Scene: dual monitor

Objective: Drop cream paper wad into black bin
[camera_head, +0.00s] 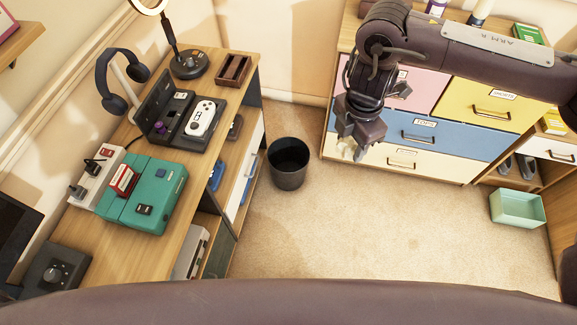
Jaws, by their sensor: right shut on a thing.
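The black bin (288,168) stands on the carpet just right of the wooden desk, with its dark open top facing up. My right gripper (353,146) hangs from the arm at the upper right, to the right of the bin and in front of the drawers. It is shut on the cream paper wad (346,148), which shows only in small part at the fingertips. The wad is up in the air and apart from the bin. My left gripper is not in view.
The desk (165,246) on the left carries a teal device (152,197), a white game controller (203,118), headphones and a lamp. A drawer cabinet (440,139) stands behind my right gripper. A mint-green box (517,207) sits at the right. The middle carpet is clear.

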